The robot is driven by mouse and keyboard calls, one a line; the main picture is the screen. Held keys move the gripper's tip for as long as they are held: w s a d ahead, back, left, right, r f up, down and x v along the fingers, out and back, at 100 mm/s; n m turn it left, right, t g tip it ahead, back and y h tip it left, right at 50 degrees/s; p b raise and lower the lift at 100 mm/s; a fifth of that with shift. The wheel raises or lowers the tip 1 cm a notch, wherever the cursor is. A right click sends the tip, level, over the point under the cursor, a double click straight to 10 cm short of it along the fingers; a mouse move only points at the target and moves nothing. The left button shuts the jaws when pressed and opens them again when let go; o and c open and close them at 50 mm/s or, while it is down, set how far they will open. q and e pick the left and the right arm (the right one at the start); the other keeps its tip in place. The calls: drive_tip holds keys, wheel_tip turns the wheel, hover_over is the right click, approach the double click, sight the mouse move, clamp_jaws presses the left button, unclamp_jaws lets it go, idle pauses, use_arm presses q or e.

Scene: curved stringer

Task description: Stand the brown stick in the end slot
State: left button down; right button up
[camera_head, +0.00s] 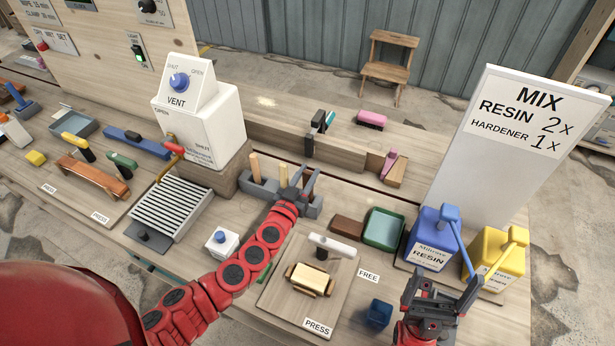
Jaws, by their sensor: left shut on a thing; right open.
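A grey slotted block (314,208) stands at the middle of the bench, right of the white vent box. One tan-brown stick (254,166) stands upright at its left end. A second brown stick (283,174) stands upright over the block's middle, beside my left gripper's fingers. My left gripper (297,181) is over the block and shut, apparently on this second stick. The fingers and wrist hide part of the block and the stick's lower end, so I cannot tell whether it is in a slot. My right gripper (440,287) is open and empty, in front of the resin bottle.
The vent box (205,125) stands left of the block. A brown block (347,228) and green tray (384,229) lie to its right. A blue resin bottle (432,238) and yellow bottle (494,258) stand near my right gripper. A press board (275,290) lies in front.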

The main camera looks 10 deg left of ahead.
use_arm(q)
drive_tip(key=shift+f, duration=0.25)
drive_tip(key=shift+f, duration=0.1)
drive_tip(key=c, duration=0.6)
unclamp_jaws()
